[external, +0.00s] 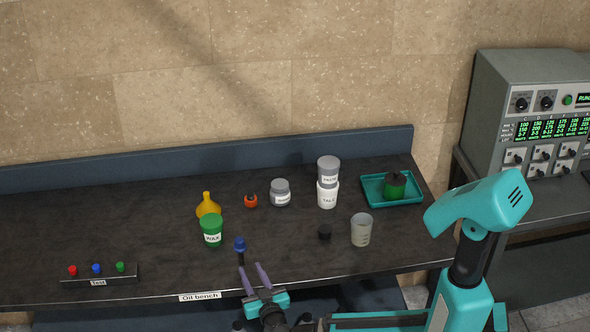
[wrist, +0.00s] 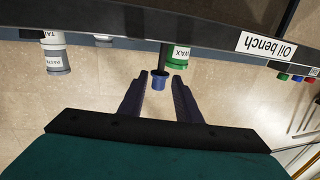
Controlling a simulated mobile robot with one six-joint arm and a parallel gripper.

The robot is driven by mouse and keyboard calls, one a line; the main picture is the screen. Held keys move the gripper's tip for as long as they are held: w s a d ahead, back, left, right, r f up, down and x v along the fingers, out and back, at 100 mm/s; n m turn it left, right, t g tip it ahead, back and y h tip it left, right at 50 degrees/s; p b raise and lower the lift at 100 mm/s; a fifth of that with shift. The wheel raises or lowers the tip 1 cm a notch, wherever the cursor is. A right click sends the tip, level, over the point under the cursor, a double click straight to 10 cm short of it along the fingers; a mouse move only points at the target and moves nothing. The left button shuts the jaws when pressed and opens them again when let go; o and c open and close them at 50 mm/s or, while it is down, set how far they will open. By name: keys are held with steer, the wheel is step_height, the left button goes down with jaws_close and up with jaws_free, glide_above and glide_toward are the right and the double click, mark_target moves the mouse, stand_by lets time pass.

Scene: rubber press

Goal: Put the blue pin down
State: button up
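A pin with a blue head (external: 239,243) and dark stem is upright at the front middle of the bench, just beyond my gripper (external: 251,265). My gripper's two purple fingers are apart. In the wrist view, the blue head (wrist: 159,82) shows between the fingertips (wrist: 159,76), with a visible gap on each side. I cannot tell whether the stem's foot touches the bench. Another blue-topped piece (external: 96,268) is in the dark rack marked Test (external: 100,281), between a red one (external: 72,271) and a green one (external: 120,267).
Behind the pin are a green-lidded WAX jar (external: 212,231) and a yellow funnel (external: 207,207). To the right are a small black piece (external: 325,232), a clear beaker (external: 361,231) and a teal tray (external: 412,200). The bench (external: 170,275) is clear between rack and pin.

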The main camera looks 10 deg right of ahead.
steer(key=o, duration=0.4)
steer(key=shift+c, duration=0.2)
steer(key=shift+r, duration=0.1)
steer(key=p, duration=0.9)
glide_toward(243, 245)
steer(key=shift+w+a+r, duration=0.25)
steer(key=shift+w+r, duration=0.1)
steer(key=shift+w, duration=0.35)
steer(key=shift+w+f+b, duration=0.1)
steer(key=shift+f+b, duration=0.15)
steer(key=shift+b, duration=0.65)
steer(key=b, duration=0.3)
steer(key=shift+w+a, duration=0.2)
steer(key=shift+w, duration=0.2)
steer(key=b+x, duration=0.1)
steer(key=b, duration=0.8)
steer(key=shift+w, duration=0.35)
